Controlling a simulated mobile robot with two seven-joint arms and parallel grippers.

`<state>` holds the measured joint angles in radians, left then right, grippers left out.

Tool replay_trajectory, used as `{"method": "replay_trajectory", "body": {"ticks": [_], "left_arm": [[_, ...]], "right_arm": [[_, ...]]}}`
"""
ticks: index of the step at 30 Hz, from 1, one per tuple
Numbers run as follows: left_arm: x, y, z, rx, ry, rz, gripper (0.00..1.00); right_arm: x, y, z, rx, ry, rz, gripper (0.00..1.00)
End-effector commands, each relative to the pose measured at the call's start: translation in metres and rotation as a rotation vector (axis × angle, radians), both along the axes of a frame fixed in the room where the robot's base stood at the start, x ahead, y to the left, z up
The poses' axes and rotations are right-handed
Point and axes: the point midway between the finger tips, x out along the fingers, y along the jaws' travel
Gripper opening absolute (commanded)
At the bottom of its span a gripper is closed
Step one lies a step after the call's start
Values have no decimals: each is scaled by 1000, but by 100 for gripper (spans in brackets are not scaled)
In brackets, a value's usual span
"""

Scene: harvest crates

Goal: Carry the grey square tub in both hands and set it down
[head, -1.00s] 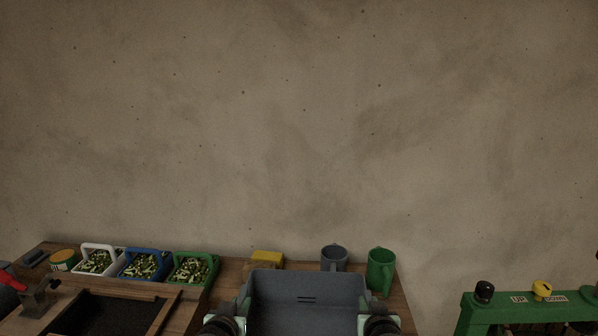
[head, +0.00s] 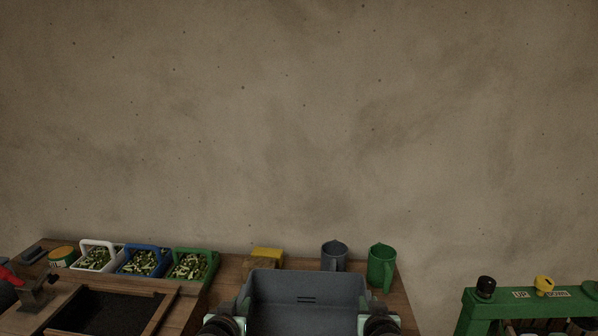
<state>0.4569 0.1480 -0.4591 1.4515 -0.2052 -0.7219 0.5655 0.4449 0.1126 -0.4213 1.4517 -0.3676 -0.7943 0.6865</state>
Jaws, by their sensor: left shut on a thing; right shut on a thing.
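The grey square tub (head: 308,284) is at the bottom middle of the head view, in front of the wooden bench top. Its far wall with small slots and part of its inside show; its near side is cut off by the picture's edge. My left gripper (head: 236,318) is shut on the tub's left side. My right gripper (head: 370,318) is shut on its right side. The tub looks level. I cannot tell whether its base touches anything.
Behind the tub stand a yellow-topped block (head: 266,256), a grey jug (head: 333,256) and a green jug (head: 381,267). White (head: 99,243), blue (head: 140,249) and green (head: 193,254) baskets and a dark tray (head: 108,312) are left. A green frame (head: 480,301) is right.

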Motion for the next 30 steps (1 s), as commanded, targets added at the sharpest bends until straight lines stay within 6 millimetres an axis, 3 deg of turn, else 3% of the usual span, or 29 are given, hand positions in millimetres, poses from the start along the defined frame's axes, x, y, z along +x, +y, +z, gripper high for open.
{"method": "replay_trajectory", "body": {"ticks": [2, 3, 8, 13, 22, 28, 30], "left_arm": [[0, 0, 1, 0, -2, 0, 0], [0, 0, 1, 0, -2, 0, 25], [0, 0, 1, 0, -1, 0, 42], [0, 0, 0, 0, 0, 0, 42], [0, 0, 0, 0, 0, 0, 76], [-1, 0, -2, 1, 5, 1, 77], [-1, 0, -2, 1, 4, 1, 77]], "right_arm": [[0, 0, 1, 0, -2, 0, 0], [0, 0, 1, 0, -2, 0, 25], [0, 0, 1, 0, -2, 0, 42], [0, 0, 0, 0, 0, 0, 42], [0, 0, 0, 0, 0, 0, 42], [-1, 0, -2, 0, 4, -1, 43], [-1, 0, -2, 0, 4, -1, 51]]}}
